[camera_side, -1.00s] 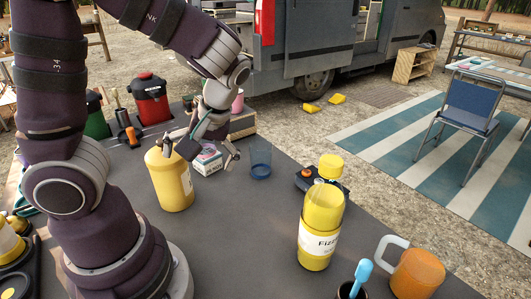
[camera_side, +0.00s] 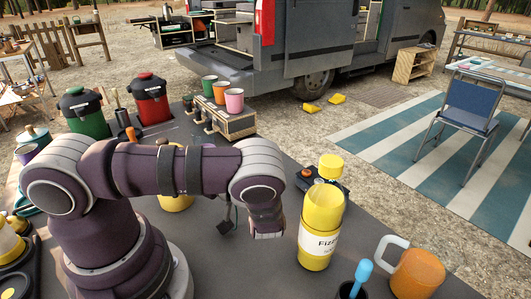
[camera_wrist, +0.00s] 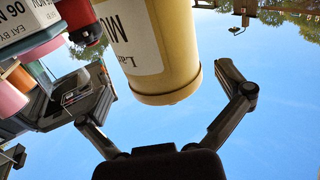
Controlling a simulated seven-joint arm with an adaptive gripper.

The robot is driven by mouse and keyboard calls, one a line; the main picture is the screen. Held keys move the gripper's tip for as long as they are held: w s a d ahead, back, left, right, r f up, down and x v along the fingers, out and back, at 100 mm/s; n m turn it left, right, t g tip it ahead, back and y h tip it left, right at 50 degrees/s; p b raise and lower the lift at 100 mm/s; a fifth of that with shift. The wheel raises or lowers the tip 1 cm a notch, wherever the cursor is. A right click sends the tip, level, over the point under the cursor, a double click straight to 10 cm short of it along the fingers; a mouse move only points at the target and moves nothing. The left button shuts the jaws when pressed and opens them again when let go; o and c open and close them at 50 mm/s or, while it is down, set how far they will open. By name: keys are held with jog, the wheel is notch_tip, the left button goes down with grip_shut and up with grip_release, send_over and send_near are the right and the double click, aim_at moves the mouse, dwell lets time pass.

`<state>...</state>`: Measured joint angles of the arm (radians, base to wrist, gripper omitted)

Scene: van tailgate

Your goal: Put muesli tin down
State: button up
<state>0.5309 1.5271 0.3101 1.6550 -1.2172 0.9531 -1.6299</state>
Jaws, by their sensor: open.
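The muesli tin, yellow with a white label partly reading "MU", hangs large at the top centre of the wrist view (camera_wrist: 165,45). A yellow tin (camera_side: 176,204) stands on the dark table in the side view, mostly hidden behind my arm; it looks like the same one. My gripper (camera_wrist: 165,80) is open, its two dark fingers spread to either side of the tin with a visible gap. In the side view my gripper is mostly hidden by my own arm.
A yellow bottle (camera_side: 321,225) and an orange mug (camera_side: 417,272) stand right of my arm. Cups sit on a wooden box (camera_side: 222,122) behind. Red (camera_side: 150,98) and green (camera_side: 84,113) canisters stand at back left. The table between arm and bottle looks bare.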

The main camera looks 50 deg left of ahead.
jog(key=x, duration=0.6)
jog(key=shift+a, duration=0.1)
jog(key=c, duration=1.1)
